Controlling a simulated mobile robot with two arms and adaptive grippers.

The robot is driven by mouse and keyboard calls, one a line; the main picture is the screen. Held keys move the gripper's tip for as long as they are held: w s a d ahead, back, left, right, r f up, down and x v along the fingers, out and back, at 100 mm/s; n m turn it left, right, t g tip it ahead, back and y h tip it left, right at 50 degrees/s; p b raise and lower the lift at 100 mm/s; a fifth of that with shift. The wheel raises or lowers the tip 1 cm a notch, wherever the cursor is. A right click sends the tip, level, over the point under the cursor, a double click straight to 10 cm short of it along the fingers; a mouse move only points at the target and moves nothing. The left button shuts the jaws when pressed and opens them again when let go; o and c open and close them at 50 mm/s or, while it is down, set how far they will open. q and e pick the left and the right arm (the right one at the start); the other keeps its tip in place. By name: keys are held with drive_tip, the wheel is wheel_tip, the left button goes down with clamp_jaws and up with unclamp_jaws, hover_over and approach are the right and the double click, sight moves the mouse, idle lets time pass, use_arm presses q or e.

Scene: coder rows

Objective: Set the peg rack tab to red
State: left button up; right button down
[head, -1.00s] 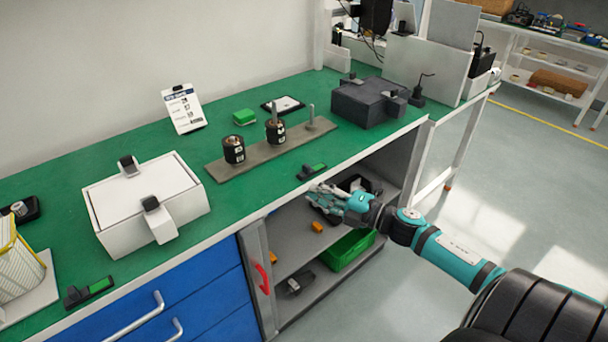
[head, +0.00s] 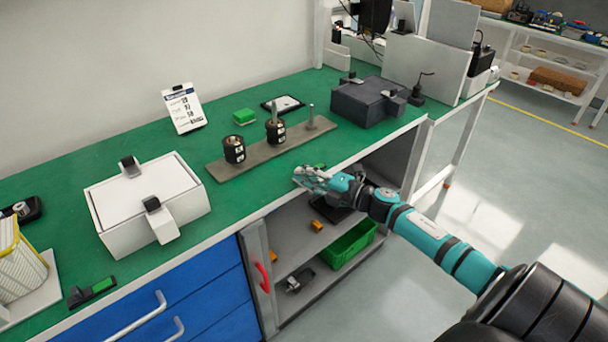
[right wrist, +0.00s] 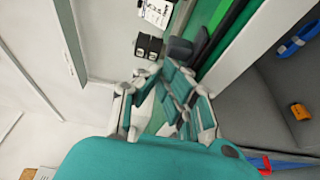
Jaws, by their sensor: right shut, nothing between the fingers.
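The peg rack (head: 228,168) is a grey-brown board on the green bench, with upright pegs and two black spools on it. Its tab (head: 319,166) is at the bench's front edge, mostly hidden behind my right gripper (head: 299,177); a bit of green shows. In the right wrist view the tab's black knob (right wrist: 180,48) lies just beyond the fingertips, with a green strip (right wrist: 226,24) beside it. My right gripper (right wrist: 166,88) is shut and empty, close to the knob; I cannot tell whether they touch. My left gripper is out of view.
A white box (head: 146,195) and a second green-showing tab (head: 92,291) stand at left. A dark grey box (head: 366,103) is behind right. A card (head: 184,108) stands at the back. Below is an open shelf with a green bin (head: 349,246) and a red handle (head: 262,277).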

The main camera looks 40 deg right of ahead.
sight(307, 164)
drive_tip(key=d+b, duration=0.1)
drive_tip(key=d, duration=0.1)
drive_tip(key=d+b, duration=0.1)
drive_tip(key=d, duration=0.1)
drive_tip(key=shift+w+d, duration=0.2)
drive_tip(key=shift+d, duration=0.2)
drive_tip(key=shift+a, duration=0.1)
